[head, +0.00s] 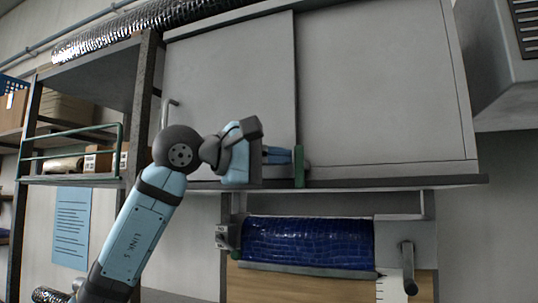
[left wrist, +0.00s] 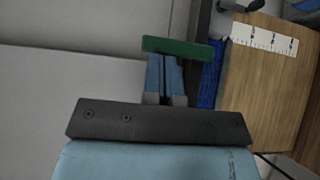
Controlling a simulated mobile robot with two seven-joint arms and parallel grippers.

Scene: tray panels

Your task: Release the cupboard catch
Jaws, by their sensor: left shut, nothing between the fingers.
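The pale grey cupboard has a left door (head: 230,75) and a right door (head: 380,85), both closed. The green catch (head: 299,166) is upright at the bottom of the seam between them. It also shows in the left wrist view as a green bar (left wrist: 180,48) across my fingertips. My left gripper (head: 289,156) is shut and empty, its blue fingers pointing right at the catch. In the left wrist view its fingertips (left wrist: 164,57) meet the bar's edge; I cannot tell whether they touch it. My right gripper is not in view.
A bent handle (head: 167,112) is on the left door. Below the cupboard hang a blue roll (head: 308,242) and a crank handle (head: 408,262). A shelf rack (head: 75,180) with boxes stands at left. A grey hood (head: 505,70) juts out at right.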

